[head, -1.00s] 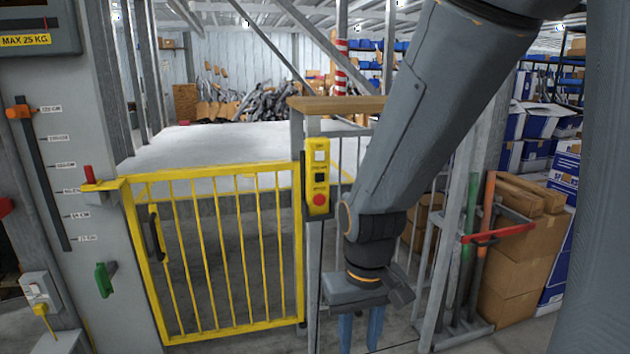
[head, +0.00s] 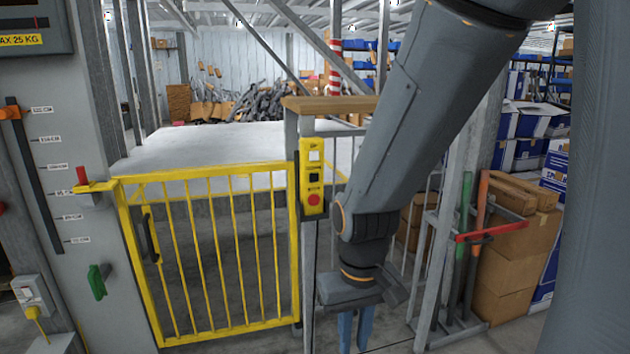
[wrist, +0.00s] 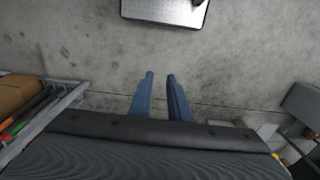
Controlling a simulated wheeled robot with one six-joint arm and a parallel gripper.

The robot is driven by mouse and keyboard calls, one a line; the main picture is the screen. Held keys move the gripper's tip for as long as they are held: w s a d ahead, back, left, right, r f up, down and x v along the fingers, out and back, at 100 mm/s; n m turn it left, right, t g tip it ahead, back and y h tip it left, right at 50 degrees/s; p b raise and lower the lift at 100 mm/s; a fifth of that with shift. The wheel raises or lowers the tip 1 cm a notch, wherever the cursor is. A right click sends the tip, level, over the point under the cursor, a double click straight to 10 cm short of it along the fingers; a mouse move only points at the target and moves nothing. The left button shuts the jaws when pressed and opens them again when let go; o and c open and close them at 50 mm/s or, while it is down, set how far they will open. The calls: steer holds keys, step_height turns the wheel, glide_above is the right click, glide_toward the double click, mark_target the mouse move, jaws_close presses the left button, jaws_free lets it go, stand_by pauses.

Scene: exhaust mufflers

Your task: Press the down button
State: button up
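A yellow control box (head: 313,177) is mounted on a grey post to the right of the yellow gate in the head view. It carries a white button (head: 315,156) at the top, a black button (head: 314,178) in the middle and a red button (head: 314,200) at the bottom. Its labels are too small to read. My gripper (head: 355,332) points down, below and to the right of the box and apart from it. In the wrist view my gripper (wrist: 159,76) shows two blue fingers with a gap between them, empty, over the concrete floor.
The yellow gate (head: 212,255) is closed, left of the post. A grey platform (head: 225,145) lies behind it. A metal railing and cardboard boxes (head: 510,255) stand at the right. A grey column (head: 110,230) with a green handle (head: 97,282) stands at the left.

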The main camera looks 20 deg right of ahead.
steer(key=shift+w+d, duration=0.1)
steer(key=shift+w, duration=0.25)
jaws_close()
steer(key=w+d+r+m+t+p, duration=0.1)
steer(key=w+m+t, duration=0.4)
steer(key=w, duration=0.4)
steer(key=w+d+r+m+t+p, duration=0.2)
steer(key=w+m+t, duration=0.2)
steer(key=w, duration=0.5)
steer(key=w+r+m+t+p, duration=0.1)
steer(key=w+r+m+t, duration=0.1)
steer(key=r+m+t, duration=0.2)
steer(key=w+d+r+m+t, duration=0.1)
steer(key=w+r+m+t, duration=0.2)
steer(key=r, duration=0.5)
steer(key=shift+w+d+m+t+p, duration=0.15)
steer(key=shift+w+m+t+p, duration=0.2)
steer(key=shift+m+t, duration=0.6)
steer(key=w+b, duration=0.2)
steer(key=b, duration=0.4)
